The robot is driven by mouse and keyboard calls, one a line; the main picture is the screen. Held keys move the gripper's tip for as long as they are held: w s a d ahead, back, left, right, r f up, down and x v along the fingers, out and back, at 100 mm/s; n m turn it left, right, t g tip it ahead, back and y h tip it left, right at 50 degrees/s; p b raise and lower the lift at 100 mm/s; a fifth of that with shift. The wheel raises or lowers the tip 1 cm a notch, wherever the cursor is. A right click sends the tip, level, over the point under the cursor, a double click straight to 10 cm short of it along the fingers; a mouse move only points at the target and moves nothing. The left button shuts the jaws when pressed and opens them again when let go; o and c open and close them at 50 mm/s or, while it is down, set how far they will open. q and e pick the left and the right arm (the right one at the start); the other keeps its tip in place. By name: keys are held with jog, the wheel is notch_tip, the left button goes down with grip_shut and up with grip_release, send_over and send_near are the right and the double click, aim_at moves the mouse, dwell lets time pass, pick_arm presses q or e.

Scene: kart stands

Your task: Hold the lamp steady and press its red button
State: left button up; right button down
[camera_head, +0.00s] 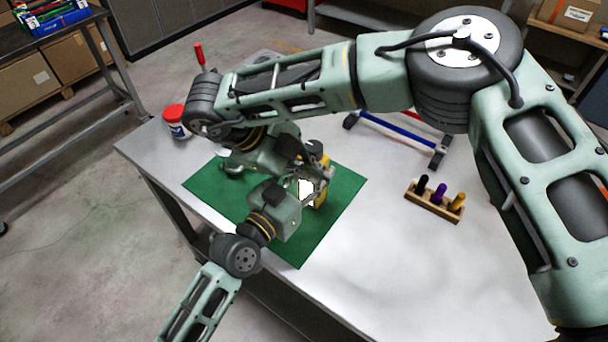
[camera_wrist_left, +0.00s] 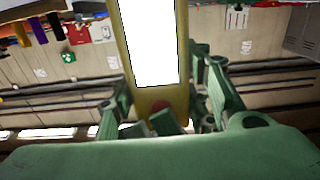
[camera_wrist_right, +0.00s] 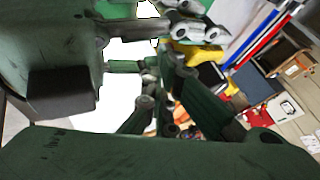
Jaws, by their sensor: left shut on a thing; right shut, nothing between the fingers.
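The lamp (camera_head: 321,194) has a yellow body and a bright white panel, and stands on the green mat, partly hidden by my grippers. In the left wrist view the lamp (camera_wrist_left: 151,45) runs up between the fingers, with its red button (camera_wrist_left: 160,105) below the panel. My left gripper (camera_head: 303,188) is shut on the lamp. My right gripper (camera_head: 317,173) is shut and empty, close beside the lamp.
The green mat (camera_head: 337,205) lies on the grey table (camera_head: 370,270). A wooden holder (camera_head: 430,207) with black, purple and yellow pegs stands to the right. A blue-barred rack (camera_head: 392,137) is behind. A red-lidded tub (camera_head: 175,122) stands at the left edge. The table's front right is clear.

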jog(key=v, duration=1)
pick_arm(q)
jog(key=o, duration=1.6)
jog(key=shift+c, duration=0.2)
jog(key=v, duration=1.2)
